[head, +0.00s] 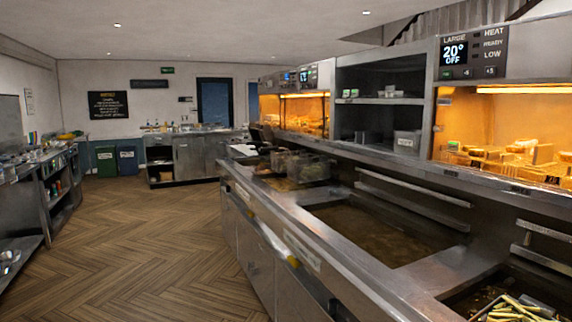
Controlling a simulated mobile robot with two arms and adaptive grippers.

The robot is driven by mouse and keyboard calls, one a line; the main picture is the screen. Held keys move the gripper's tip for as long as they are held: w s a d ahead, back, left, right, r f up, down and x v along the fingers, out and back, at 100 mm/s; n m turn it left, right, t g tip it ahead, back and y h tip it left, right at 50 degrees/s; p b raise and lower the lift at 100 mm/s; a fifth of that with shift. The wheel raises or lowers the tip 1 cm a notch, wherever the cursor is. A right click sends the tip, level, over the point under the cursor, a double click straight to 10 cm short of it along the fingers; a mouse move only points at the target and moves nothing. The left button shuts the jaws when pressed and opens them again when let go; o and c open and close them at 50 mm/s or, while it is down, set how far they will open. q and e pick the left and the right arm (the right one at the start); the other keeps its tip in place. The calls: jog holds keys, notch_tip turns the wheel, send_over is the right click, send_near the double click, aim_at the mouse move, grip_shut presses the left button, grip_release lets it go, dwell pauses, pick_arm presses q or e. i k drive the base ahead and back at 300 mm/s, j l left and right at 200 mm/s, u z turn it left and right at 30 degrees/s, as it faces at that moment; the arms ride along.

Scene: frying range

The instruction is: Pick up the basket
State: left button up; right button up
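Wire fryer baskets (308,168) sit together at the far part of the frying range, on the left of the counter. They look grey, and their handles are hard to make out at this distance. A second basket or tray (482,318) holding pale green-yellow sticks (515,308) is at the bottom right corner, in the near vat. It is partly cut off by the picture's edge. Neither of my grippers shows in the head view.
The steel range counter (420,280) runs along the right, with an open vat of brown oil (385,232) in the middle. Heated food cabinets (510,135) stand behind it. Wooden floor (150,250) is clear on the left, up to a shelving counter (50,190).

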aim_at(278, 163)
jog(key=i+j+u, duration=0.4)
jog(key=i, duration=0.3)
jog(key=i+u, duration=0.4)
jog(key=i, duration=1.3)
jog(key=i+j+z, duration=0.1)
jog(key=i, duration=0.9)
jog(key=i+j+z, duration=0.1)
jog(key=i+z, duration=0.3)
jog(key=i+j+z, duration=0.2)
jog(key=z, duration=0.2)
jog(key=i+j+z, duration=0.65)
jog(key=z, duration=0.15)
jog(key=i+j+z, duration=0.15)
jog(key=j+z, duration=0.3)
jog(key=j, duration=0.05)
